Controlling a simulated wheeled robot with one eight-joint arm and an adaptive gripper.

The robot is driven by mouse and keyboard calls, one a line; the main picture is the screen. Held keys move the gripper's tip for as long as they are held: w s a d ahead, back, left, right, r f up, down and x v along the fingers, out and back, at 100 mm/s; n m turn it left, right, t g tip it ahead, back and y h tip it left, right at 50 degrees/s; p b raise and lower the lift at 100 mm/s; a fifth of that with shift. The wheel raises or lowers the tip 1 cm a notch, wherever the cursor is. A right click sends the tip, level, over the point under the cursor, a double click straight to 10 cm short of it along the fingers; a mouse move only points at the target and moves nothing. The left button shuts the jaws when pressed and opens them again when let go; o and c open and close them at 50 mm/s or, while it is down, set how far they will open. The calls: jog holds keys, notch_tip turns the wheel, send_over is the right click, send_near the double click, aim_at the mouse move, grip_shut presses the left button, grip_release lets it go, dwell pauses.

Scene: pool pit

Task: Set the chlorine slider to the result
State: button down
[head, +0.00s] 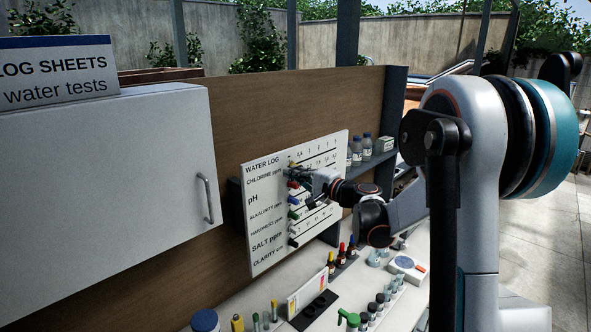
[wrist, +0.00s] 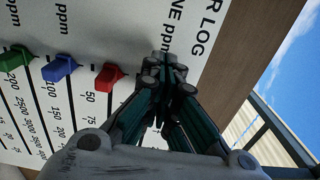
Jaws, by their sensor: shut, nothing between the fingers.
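The water log board (head: 262,225) is a tilted white panel with printed rows; the chlorine row is at its top. A small yellowish slider (head: 291,164) is at the left end of the chlorine scale. Red (head: 293,184), blue and green sliders sit on lower rows; the wrist view also shows the red (wrist: 109,76), blue (wrist: 60,68) and green (wrist: 14,58) ones. My gripper (head: 313,177) is shut and empty in front of the upper rows. In the wrist view its fingertips (wrist: 166,70) cover part of the chlorine row and hide its slider; contact cannot be told.
A white cabinet (head: 110,180) with a handle stands left of the board. Small bottles (head: 366,146) line a shelf at right. The counter below holds a white meter (head: 407,265) with an unreadable display, dropper bottles (head: 341,254), vials and a black block (head: 313,309).

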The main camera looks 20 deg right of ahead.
jog(key=shift+w+d+b, duration=0.35)
jog(key=shift+w+d, duration=1.1)
jog(key=shift+d, duration=2.05)
jog(key=shift+w+d+b, duration=0.35)
jog(key=shift+w+d, duration=1.05)
jog(key=shift+d, duration=2.05)
jog(key=shift+w+d+b, duration=0.35)
jog(key=shift+w+d, duration=1.1)
jog(key=shift+d, duration=2.05)
jog(key=shift+s+a, duration=0.35)
jog(key=shift+a, duration=0.4)
jog(key=b+v, duration=0.1)
jog(key=v, duration=0.6)
jog(key=shift+b, duration=0.35)
